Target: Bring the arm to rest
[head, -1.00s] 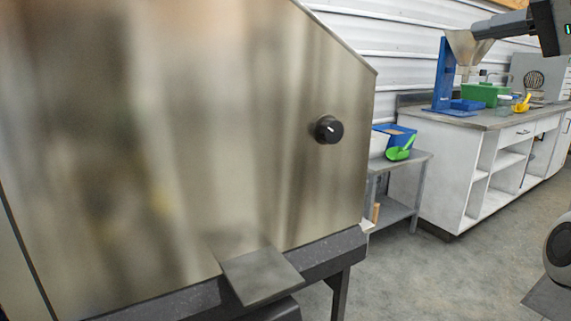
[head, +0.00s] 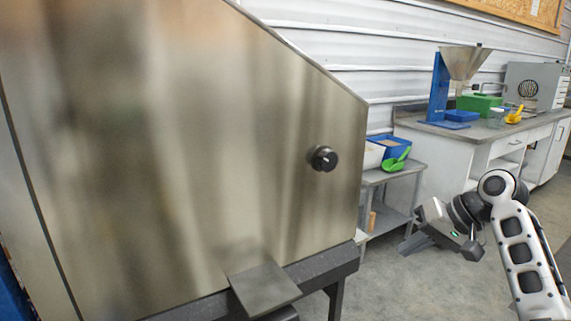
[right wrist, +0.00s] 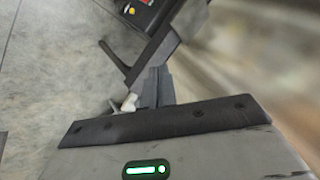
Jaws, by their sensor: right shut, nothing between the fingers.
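My right gripper (head: 408,246) hangs in free air to the right of the steel hopper (head: 260,130), with its fingers pointing left. It is shut and empty. Its jaws (right wrist: 154,88) also show in the right wrist view, with grey floor to their left and a blurred brownish metal surface to their right. My white and black right arm rises from the lower right of the head view and bends at the top. My left gripper is not in view.
A black knob (head: 323,158) and a small metal ledge (head: 265,289) stick out from the hopper. Behind my gripper stands a grey side table (head: 410,172) with a blue bin (head: 390,147) and green scoop (head: 396,162). A workbench (head: 480,132) stands at the back right. Floor around it is clear.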

